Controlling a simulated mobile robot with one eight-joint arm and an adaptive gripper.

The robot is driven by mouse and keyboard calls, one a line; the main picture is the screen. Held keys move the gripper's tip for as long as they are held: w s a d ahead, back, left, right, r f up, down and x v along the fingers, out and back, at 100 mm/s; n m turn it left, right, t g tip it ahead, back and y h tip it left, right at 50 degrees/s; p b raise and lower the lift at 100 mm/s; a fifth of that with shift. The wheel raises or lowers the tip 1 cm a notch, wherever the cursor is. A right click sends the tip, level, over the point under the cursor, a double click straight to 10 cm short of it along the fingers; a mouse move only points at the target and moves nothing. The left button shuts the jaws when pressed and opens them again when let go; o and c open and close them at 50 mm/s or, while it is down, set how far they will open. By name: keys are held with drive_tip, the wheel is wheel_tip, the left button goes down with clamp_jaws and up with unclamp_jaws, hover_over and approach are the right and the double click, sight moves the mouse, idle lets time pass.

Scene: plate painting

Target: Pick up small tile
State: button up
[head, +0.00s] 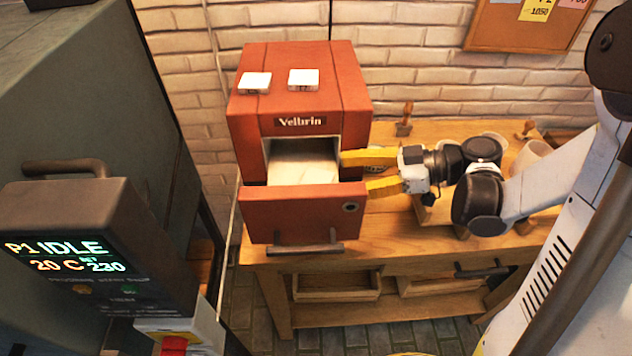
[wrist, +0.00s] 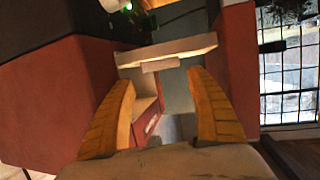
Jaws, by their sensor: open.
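In the wrist view my gripper (wrist: 160,80) is open, with a small pale block (wrist: 160,65) beyond the fingertips, against a light wall or rim. I cannot tell whether this block is the small tile.
The cabinet stands on a wooden bench (head: 400,248) with stamps and a bowl at the back right. A dark machine with an IDLE display (head: 75,247) stands at the left. The cabinet body and drawer front flank my fingers closely.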

sight(318, 180)
drive_tip(key=b+x, duration=0.1)
drive_tip(key=x, duration=0.4)
drive_tip(key=shift+a+f+b, duration=0.1)
drive_tip(key=shift+f+b, duration=0.05)
drive_tip(key=shift+b, duration=0.25)
drive_tip(key=c, duration=1.1)
